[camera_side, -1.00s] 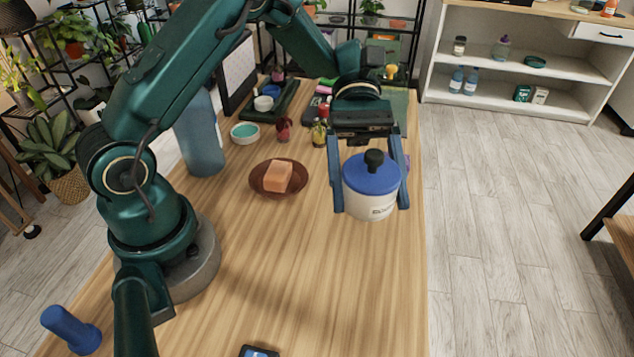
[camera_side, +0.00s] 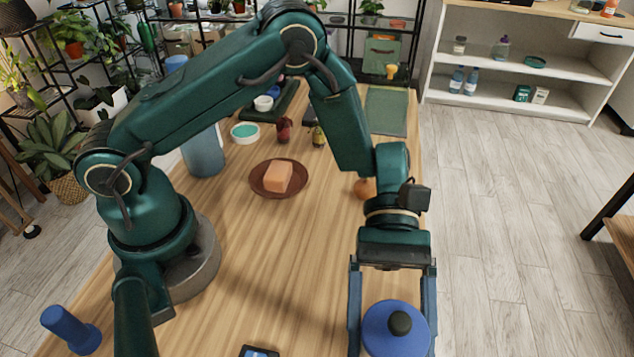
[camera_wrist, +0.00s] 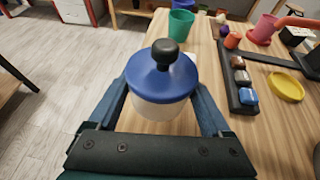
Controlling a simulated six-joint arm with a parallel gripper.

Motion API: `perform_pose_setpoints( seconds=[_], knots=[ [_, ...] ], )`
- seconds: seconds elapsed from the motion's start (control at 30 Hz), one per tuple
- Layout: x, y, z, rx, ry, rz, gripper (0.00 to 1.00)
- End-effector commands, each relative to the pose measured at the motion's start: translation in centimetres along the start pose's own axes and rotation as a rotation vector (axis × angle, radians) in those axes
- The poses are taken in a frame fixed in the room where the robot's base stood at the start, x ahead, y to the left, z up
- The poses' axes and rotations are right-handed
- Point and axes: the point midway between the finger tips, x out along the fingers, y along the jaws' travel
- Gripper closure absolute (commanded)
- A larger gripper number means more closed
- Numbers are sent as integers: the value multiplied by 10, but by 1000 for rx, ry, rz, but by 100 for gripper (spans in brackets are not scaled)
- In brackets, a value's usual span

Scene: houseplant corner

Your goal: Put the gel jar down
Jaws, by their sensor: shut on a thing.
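The gel jar has a blue lid (camera_side: 396,332) with a black knob and a pale body. It is at the bottom edge of the side view, near the table's right side, and its body is hidden under the lid and cut off by the frame. My gripper (camera_side: 394,318) has one finger on each side of the jar and is shut on it. In the wrist view the jar (camera_wrist: 162,86) stands upright between the two blue fingers. I cannot tell whether its base touches the wooden table (camera_side: 290,270).
A brown dish (camera_side: 262,187) with an orange block (camera_side: 279,177) sits mid-table. A phone-like thing (camera_side: 260,352) lies at the front, left of the jar. In the wrist view a green cup (camera_wrist: 180,24) stands beyond the jar, and a dark tray (camera_wrist: 237,90) lies to the right.

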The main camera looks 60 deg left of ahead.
Motion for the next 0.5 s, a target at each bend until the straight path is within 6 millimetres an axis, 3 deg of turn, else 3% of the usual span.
perform_pose_setpoints(
  seconds=[0.33,0.5],
  knots=[
    [15,0,-32,-3,-3,-1,100],
    [17,1,-37,1,-2,1,100]
  ],
)
